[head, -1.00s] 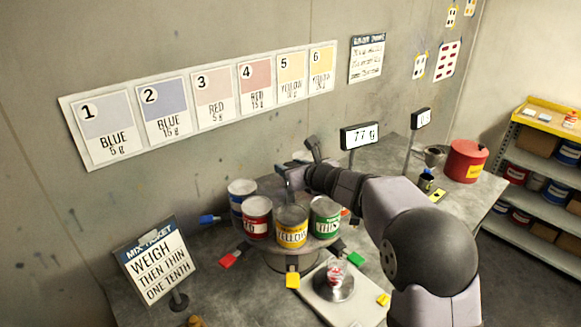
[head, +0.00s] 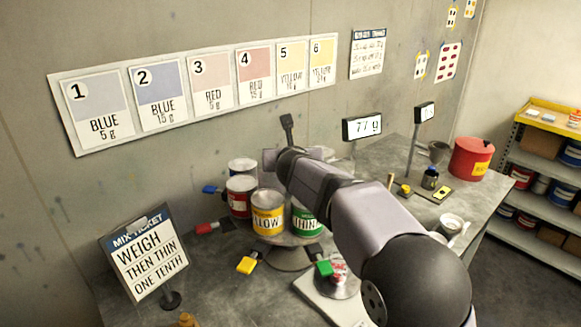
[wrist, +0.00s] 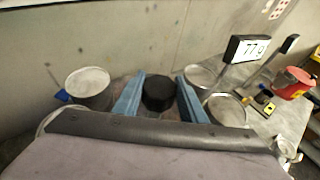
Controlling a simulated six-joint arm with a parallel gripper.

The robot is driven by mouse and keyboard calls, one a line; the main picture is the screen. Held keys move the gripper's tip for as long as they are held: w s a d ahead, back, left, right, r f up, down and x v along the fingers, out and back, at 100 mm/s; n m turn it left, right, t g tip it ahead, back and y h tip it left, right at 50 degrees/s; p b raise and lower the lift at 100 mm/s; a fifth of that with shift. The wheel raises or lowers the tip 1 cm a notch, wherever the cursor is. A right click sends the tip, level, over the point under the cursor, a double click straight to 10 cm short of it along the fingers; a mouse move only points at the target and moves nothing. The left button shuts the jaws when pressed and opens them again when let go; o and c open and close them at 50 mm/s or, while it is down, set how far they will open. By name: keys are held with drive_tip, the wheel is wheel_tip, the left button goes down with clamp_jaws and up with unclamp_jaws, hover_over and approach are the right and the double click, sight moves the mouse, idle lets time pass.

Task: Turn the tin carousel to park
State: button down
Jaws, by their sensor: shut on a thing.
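The tin carousel (head: 286,258) stands on the bench with tins around its rim: blue (head: 242,170), red (head: 240,196), yellow (head: 268,214) and green-labelled (head: 306,221). A pale lid shows behind my arm. Coloured tabs stick out below, including red (head: 206,228), yellow (head: 248,264) and green (head: 323,267). In the wrist view my gripper (wrist: 159,88) has its blue fingers on either side of a black central knob (wrist: 158,94) and is shut on it. Tin lids (wrist: 88,82) surround the fingers. The head view hides the grip. I see no park mark.
A scale with a cup of red paint (head: 338,268) sits close to the green tab. A mix ticket sign (head: 145,255) stands at left. Displays (head: 362,127), a red can (head: 471,158) and small cups stand to the right. The wall is close behind.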

drive_tip(key=m+h, duration=0.3)
drive_tip(key=shift+a, duration=0.2)
drive_tip(key=h, duration=0.1)
drive_tip(key=m+h+p, duration=0.2)
drive_tip(key=shift+d+r+g, duration=0.1)
drive_tip(key=shift+r+g, duration=0.15)
drive_tip(key=shift+g, duration=0.15)
drive_tip(key=m+g+h+p, duration=0.1)
drive_tip(key=m+h+p, duration=0.2)
drive_tip(key=p, duration=0.3)
drive_tip(key=shift+r+p, duration=0.15)
drive_tip(key=shift+p, duration=0.2)
drive_tip(key=shift+d+f+m+g+h+p, duration=0.2)
drive_tip(key=shift+m+g+h+p, duration=0.45)
drive_tip(key=shift+p, duration=0.65)
drive_tip(key=shift+f, duration=0.1)
drive_tip(key=c, duration=1.1)
unclamp_jaws()
drive_tip(key=shift+a+f, duration=0.1)
